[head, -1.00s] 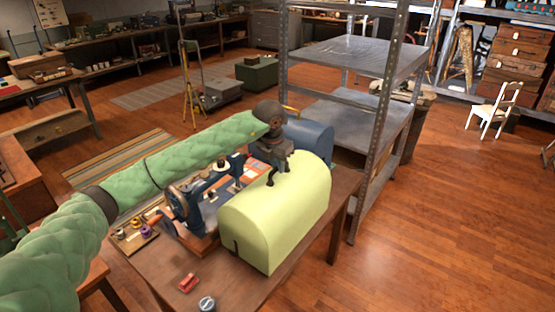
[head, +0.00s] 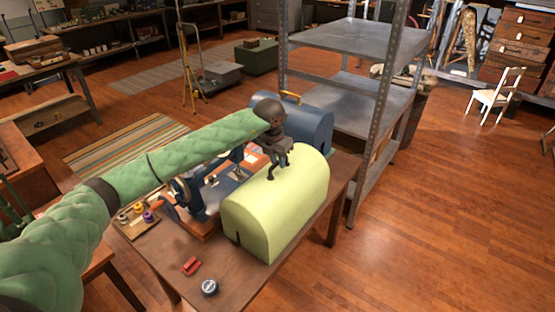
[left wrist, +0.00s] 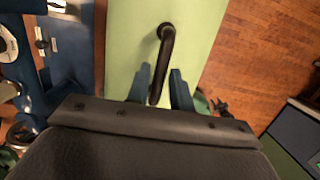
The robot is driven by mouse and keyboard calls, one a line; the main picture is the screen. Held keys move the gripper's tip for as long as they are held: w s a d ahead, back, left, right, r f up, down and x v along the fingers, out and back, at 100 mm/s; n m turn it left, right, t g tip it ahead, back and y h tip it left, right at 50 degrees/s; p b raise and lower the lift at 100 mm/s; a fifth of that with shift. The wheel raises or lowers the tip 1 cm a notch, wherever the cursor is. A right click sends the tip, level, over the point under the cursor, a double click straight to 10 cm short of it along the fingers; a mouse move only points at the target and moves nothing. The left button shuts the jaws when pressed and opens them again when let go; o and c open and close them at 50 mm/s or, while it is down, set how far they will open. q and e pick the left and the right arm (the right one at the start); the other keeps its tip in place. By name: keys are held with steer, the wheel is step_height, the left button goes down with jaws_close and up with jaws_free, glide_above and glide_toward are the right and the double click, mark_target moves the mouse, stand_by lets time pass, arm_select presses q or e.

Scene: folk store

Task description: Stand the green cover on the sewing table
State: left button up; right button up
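The green cover (head: 270,205), a pale green domed hood, stands upright on the brown wooden table (head: 172,255), beside a dark blue sewing machine (head: 185,195). My left gripper (head: 280,174) is over the cover's top. In the left wrist view the dark curved handle (left wrist: 166,45) of the green cover (left wrist: 205,35) reaches between the two fingers of my left gripper (left wrist: 162,84). The fingers are apart, with a visible gap to the right of the handle. My right gripper is not in view.
A blue domed case (head: 312,125) with a yellow handle stands behind the cover. A metal shelf rack (head: 365,100) rises close behind the table. A red item (head: 191,267), a small round tin (head: 209,287) and a spool tray (head: 138,222) lie on the table.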

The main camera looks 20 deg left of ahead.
arm_select(q)
steer(key=shift+o, duration=0.8)
steer(key=shift+r, duration=0.1)
